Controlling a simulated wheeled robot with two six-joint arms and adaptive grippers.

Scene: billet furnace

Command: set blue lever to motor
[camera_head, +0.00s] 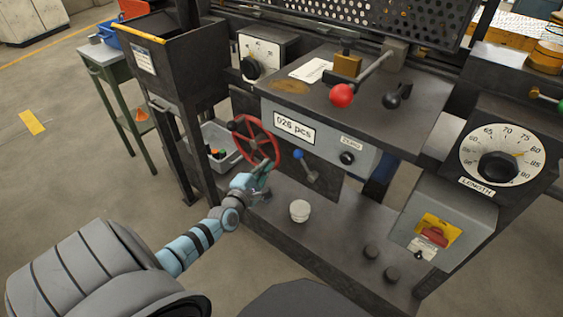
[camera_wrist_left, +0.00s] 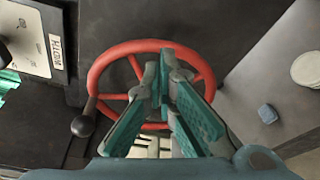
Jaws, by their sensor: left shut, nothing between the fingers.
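The blue lever (camera_head: 305,167) is a short dark rod with a blue ball knob, on the front of the machine below the counter panel. A white plate with lettering (camera_wrist_left: 57,52) is at upper left, hard to read. My right gripper is out of view.
The red handwheel (camera_head: 236,143) stands close to my left gripper. A white round cup (camera_head: 300,211) sits on the lower shelf. A red ball lever (camera_head: 342,95) and a black knob lever (camera_head: 398,95) are on top. A switch box (camera_head: 428,232) stands right.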

